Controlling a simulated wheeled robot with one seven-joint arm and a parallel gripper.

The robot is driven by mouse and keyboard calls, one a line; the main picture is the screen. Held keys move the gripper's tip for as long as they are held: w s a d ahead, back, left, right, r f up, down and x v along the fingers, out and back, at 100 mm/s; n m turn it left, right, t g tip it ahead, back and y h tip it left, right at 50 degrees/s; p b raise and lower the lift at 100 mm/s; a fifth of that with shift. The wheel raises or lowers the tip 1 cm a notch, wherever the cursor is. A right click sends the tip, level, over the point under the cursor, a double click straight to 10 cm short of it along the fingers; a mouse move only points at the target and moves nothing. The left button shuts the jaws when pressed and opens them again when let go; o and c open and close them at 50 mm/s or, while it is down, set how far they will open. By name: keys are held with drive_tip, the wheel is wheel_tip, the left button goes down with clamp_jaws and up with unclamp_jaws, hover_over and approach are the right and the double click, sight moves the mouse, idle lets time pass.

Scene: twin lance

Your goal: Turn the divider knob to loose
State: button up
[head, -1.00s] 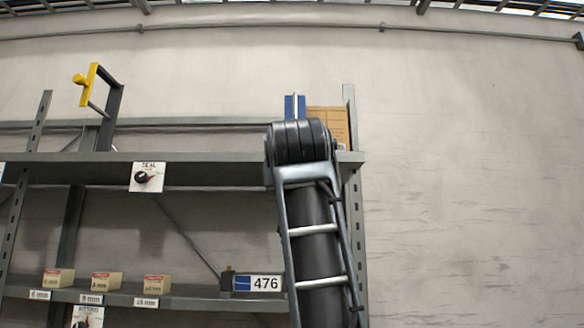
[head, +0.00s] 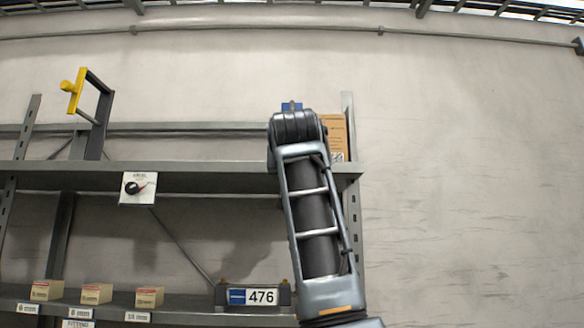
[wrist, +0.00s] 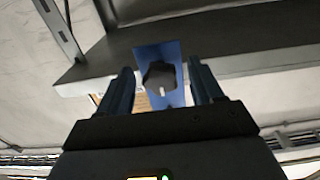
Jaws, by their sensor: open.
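A blue plate (wrist: 151,58) with a black knob (wrist: 160,76) shows in the wrist view, by the edge of a grey shelf. The knob has a white mark pointing down in that picture; no lettering on the plate can be read. My gripper (wrist: 160,84) is open, with one finger on each side of the knob in the picture. I cannot tell whether they touch it. In the head view only the top of a blue piece (head: 291,106) shows above my arm, and my gripper is hidden there.
A white plate with a black and red dial (head: 137,188) hangs on the upper shelf edge (head: 210,178). A yellow handle (head: 76,90) stands above the shelf. A cardboard box (head: 334,135) is right of my arm.

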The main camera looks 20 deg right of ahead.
drive_tip(key=shift+w, duration=0.1)
drive_tip(key=c, duration=1)
drive_tip(key=shift+c, duration=0.2)
